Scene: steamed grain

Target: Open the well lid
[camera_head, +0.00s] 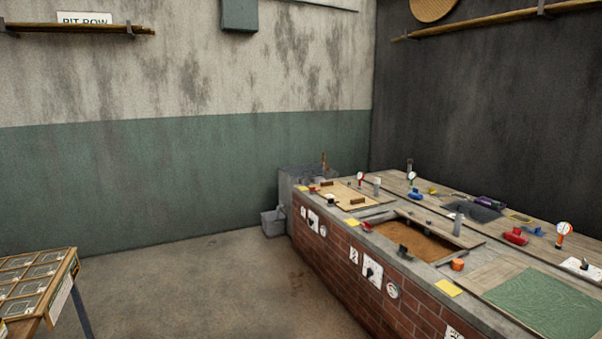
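A long brick counter (330,262) runs along the right side. At its far end a light wooden lid (343,197) with two dark handles lies flat on the top. It looks closed, and what is under it is hidden. Nearer, an open rectangular well (415,243) shows brown, grain-like filling, with wooden boards along its far edge. A green cloth (548,306) covers another part at the near right. I cannot tell which cover is the well lid. My gripper is not in view.
Gauges, a red item (515,236), an orange cup (458,265) and small tools crowd the counter top. A grey bucket (273,221) stands on the floor by its far end. A tray table (38,285) is at left. The floor (215,290) between is clear.

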